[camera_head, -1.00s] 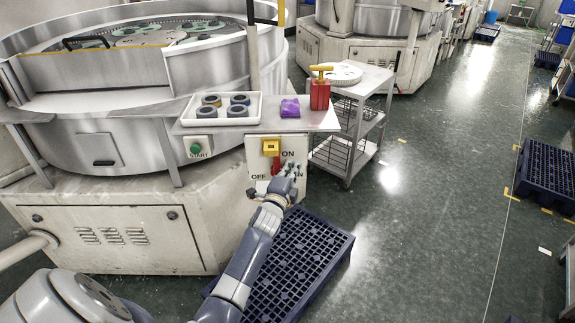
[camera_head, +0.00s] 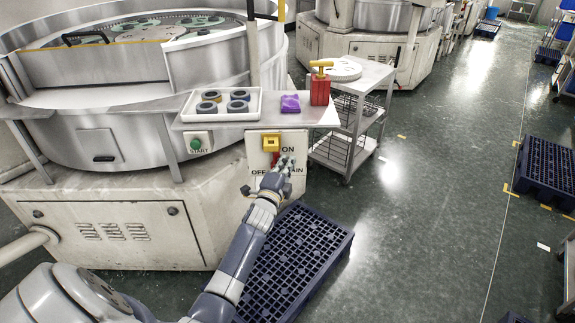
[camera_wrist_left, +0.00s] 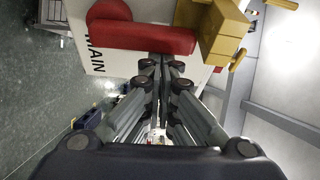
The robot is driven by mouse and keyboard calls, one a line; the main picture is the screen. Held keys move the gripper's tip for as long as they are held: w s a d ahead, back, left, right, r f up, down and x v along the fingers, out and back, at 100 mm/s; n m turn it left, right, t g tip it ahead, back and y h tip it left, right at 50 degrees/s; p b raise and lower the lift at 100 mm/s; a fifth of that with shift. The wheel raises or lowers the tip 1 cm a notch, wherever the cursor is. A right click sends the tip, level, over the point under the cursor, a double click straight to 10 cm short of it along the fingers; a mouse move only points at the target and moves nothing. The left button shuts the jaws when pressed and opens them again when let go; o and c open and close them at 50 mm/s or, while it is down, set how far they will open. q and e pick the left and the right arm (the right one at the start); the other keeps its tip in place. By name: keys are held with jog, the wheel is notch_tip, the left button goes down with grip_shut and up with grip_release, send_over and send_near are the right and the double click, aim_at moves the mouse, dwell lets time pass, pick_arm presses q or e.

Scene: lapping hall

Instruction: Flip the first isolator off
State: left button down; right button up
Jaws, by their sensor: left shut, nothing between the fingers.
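The isolator is a red handle (camera_head: 276,158) on a pale panel (camera_head: 255,152) marked ON, OFF and MAIN, below a yellow block (camera_head: 271,142). In the left wrist view the red handle (camera_wrist_left: 140,36) lies across the top, beside the yellow block (camera_wrist_left: 222,32), with MAIN printed near its rounded end. My left gripper (camera_head: 287,163) is shut and empty in front of the panel, at the handle's right side in the head view. Its fingertips (camera_wrist_left: 166,64) are close beside the handle; I cannot tell whether they touch. My right gripper is not in view.
Above the panel, a shelf holds a white tray (camera_head: 222,119) of rings, a purple packet (camera_head: 290,104) and a red canister (camera_head: 320,91). A green START button (camera_head: 196,144) is to the left. A dark blue pallet (camera_head: 290,260) lies below. A grey cart (camera_head: 372,72) stands right.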

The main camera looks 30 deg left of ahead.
aim_at(275, 159)
pick_arm(q)
jog(key=shift+a, duration=0.1)
jog(key=a+n+b, duration=0.1)
jog(key=n, duration=0.1)
jog(key=s+a+n+t+y+b, duration=0.1)
jog(key=b, duration=0.1)
jog(key=s+a+n+b, duration=0.1)
jog(key=n+b, duration=0.1)
jog(key=shift+s+n, duration=0.1)
jog(key=shift+n, duration=0.2)
jog(key=shift+s+a+f+n+g+y+b, duration=0.15)
jog(key=shift+s+a+f+n+y+b, duration=0.7)
jog(key=shift+n, duration=1.8)
jog(key=shift+s+a+f+n+g+y+b, duration=0.1)
jog(key=shift+a+n+g+y+b, duration=0.2)
jog(key=shift+n+y+b, duration=1.75)
jog(key=shift+s+a+f+n+g+y+b, duration=0.1)
jog(key=shift+s+a+f+n+y+b, duration=0.45)
jog(key=shift+n, duration=2.75)
jog(key=shift+w+a, duration=0.1)
jog(key=shift+w, duration=0.05)
